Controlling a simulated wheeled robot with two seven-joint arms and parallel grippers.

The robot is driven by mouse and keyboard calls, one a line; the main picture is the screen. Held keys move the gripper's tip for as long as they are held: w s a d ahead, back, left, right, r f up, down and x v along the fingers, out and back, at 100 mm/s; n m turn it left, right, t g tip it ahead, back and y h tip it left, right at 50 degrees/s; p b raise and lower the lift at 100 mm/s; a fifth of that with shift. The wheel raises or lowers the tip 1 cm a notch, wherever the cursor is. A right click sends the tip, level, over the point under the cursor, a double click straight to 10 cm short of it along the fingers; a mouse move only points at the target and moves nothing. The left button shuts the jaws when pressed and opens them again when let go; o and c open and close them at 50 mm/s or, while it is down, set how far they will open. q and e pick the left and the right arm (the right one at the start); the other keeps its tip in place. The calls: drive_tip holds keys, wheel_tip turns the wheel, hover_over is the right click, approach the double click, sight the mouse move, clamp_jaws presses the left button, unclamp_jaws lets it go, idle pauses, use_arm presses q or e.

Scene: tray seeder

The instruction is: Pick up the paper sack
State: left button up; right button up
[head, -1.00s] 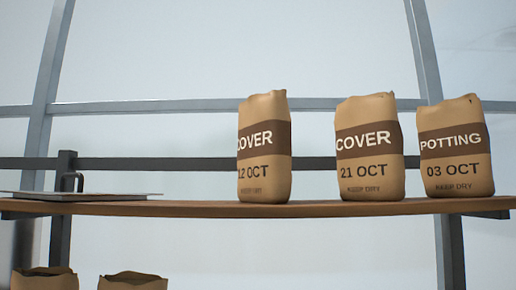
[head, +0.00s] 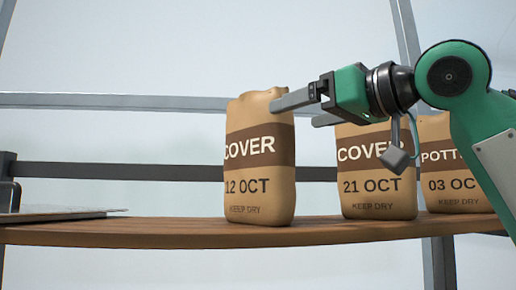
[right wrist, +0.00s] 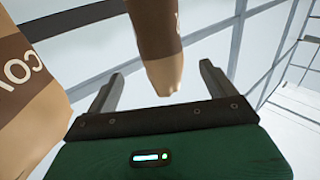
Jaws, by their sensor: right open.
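Three brown paper sacks stand upright on a wooden shelf (head: 150,234): COVER 12 OCT (head: 258,205), COVER 21 OCT (head: 375,205) and, partly hidden by my arm, POTTING 03 OCT (head: 440,192). My right gripper (head: 293,113) is open and points left. One fingertip overlaps the upper right edge of the 12 OCT sack; I cannot tell whether it touches. The other finger shows between the 12 OCT and 21 OCT sacks. In the right wrist view, a sack end (right wrist: 161,65) appears between the open fingers, and another sack (right wrist: 30,100) fills the left side. My left gripper is not in view.
A flat grey tray-like item (head: 60,215) lies at the shelf's left end. A dark rail (head: 120,172) and grey window bars (head: 110,101) run behind. The shelf is clear between the flat item and the 12 OCT sack.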

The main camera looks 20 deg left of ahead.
sight(290, 117)
drive_tip(key=x, duration=0.3)
drive_tip(key=shift+a, duration=0.15)
drive_tip(key=shift+w+a+p, duration=0.25)
drive_tip(key=shift+a+p, duration=0.05)
drive_tip(key=shift+a, duration=0.05)
drive_tip(key=shift+w+a+p, duration=0.1)
drive_tip(key=shift+a+p, duration=0.05)
drive_tip(key=shift+p, duration=0.2)
drive_tip(key=p+x, duration=0.2)
drive_tip(key=x, duration=0.2)
drive_tip(key=shift+a+r, duration=0.1)
drive_tip(key=shift+a, duration=0.25)
drive_tip(key=shift+d, duration=0.15)
drive_tip(key=shift+c, duration=0.5)
drive_tip(key=shift+d, duration=0.1)
drive_tip(key=c, duration=0.3)
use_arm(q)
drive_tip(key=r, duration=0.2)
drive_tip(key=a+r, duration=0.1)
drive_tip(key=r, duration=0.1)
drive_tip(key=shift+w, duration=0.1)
use_arm(e)
clamp_jaws()
